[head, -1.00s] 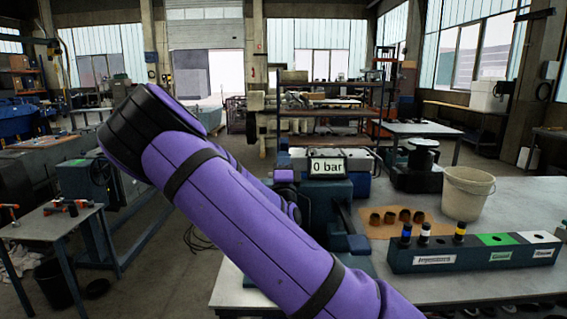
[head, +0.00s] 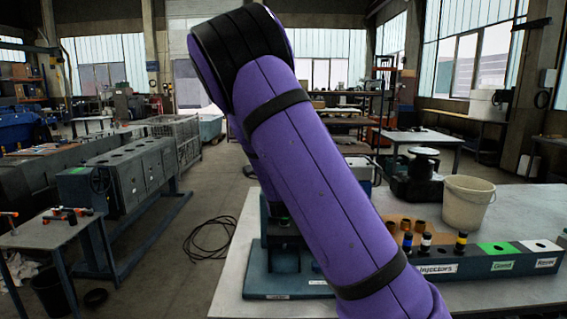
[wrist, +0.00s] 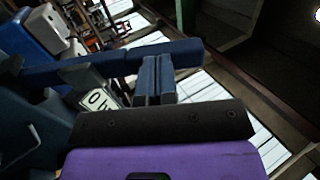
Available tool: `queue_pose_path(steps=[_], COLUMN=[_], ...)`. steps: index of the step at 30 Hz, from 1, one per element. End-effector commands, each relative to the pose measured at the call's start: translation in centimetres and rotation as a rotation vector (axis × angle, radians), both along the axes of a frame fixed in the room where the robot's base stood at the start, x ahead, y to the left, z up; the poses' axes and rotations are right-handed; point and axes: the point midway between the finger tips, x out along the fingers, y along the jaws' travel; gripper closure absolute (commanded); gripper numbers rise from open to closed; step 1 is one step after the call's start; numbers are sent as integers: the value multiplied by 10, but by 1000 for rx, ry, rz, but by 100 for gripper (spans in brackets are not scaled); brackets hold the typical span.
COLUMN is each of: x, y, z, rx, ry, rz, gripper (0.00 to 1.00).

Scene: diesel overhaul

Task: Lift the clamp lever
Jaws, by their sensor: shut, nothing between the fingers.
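A long dark blue bar (wrist: 75,71), apparently the clamp lever, runs across the wrist view. My gripper (wrist: 157,65) has its two blue-grey fingers pressed together with nothing between them. Their tips are at the bar's right part; I cannot tell whether they touch it. A pressure display (wrist: 98,100), partly hidden, shows left of the fingers. In the head view my purple arm covers the gripper, the lever and most of the blue test stand (head: 285,287), whose base shows on the bench.
The pale bench (head: 510,210) carries a beige bucket (head: 467,205), a dark injector rack (head: 480,264) with several vials, and several brown pieces (head: 405,224) on a tan mat. A side table (head: 45,232) with tools is at left. The floor (head: 170,265) between is mostly clear, with a coiled cable (head: 207,240).

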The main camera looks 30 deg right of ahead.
Motion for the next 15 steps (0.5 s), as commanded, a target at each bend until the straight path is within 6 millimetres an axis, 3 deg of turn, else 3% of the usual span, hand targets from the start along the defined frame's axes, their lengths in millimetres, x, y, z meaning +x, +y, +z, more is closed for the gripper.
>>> queue_pose_path(steps=[15], x=[42], y=[-31], z=[32], rx=[168], ry=[241], rz=[-1], gripper=[100])
